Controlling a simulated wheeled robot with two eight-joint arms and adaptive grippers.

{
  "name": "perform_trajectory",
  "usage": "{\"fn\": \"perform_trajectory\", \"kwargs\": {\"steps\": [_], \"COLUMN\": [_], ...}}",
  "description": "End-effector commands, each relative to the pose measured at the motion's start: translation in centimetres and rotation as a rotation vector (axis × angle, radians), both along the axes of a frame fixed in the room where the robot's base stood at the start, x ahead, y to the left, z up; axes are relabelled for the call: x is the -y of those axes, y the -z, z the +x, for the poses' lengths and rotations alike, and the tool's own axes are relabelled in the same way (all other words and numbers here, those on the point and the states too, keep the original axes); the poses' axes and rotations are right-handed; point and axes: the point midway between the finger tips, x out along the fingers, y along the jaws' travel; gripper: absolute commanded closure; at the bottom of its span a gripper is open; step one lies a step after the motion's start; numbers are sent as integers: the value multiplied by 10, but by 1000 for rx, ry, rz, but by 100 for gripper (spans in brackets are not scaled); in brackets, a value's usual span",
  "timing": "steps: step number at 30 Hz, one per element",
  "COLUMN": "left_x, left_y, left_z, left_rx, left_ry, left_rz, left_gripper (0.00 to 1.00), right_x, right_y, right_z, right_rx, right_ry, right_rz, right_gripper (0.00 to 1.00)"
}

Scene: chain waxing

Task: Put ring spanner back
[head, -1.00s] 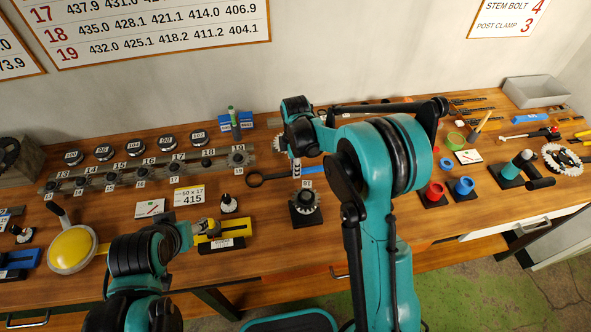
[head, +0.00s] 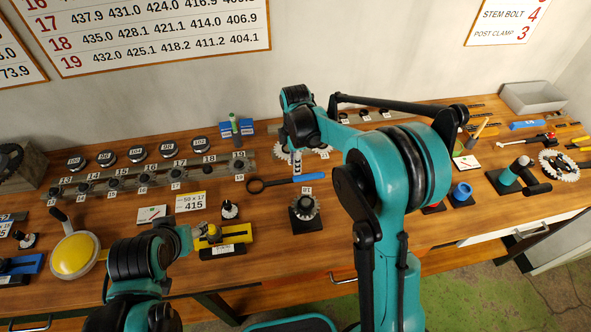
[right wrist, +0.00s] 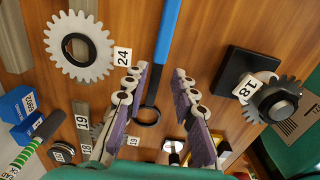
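The ring spanner has a blue handle and a dark shaft with a black ring (head: 255,185). It lies on the wooden bench in the head view, its ring end to the left. In the right wrist view the spanner (right wrist: 165,50) runs from the top edge down to its ring, between my fingers. My right gripper (head: 296,168) is over the handle; its open fingers (right wrist: 167,72) straddle the spanner without visibly gripping it. My left gripper (head: 204,234) is low beside a yellow-and-black block (head: 226,237); whether its fingers are open is unclear.
A small sprocket on a black stand (head: 305,208) is just in front of the spanner. A large white sprocket (right wrist: 80,46) lies beside it. A numbered rail (head: 150,176) is to the left. Red and blue cups (head: 462,191) stand to the right. Bare bench lies around the spanner's ring.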

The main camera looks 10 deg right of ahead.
Motion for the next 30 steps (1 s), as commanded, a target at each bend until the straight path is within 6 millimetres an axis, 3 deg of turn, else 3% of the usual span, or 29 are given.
{"fn": "perform_trajectory", "kwargs": {"steps": [1,6,14,17,24,30], "left_x": [0,0,0,0,0,0], "left_y": [-5,-10,-12,-12,-12,-12], "left_z": [0,0,0,0,0,0], "left_rx": [0,0,0,0,0,0], "left_ry": [0,0,0,0,0,0], "left_rz": [0,0,0,0,0,0], "left_gripper": [47,47,47,47,47,47], "right_x": [0,0,3,11,34,50], "right_y": [-14,-44,-70,-89,-131,-135], "right_z": [0,0,-9,-27,-104,-170], "right_rx": [0,0,20,71,256,388], "right_ry": [0,0,53,182,679,1093], "right_rz": [0,0,3,14,110,260], "right_gripper": [73,73,73,73,73,73]}}
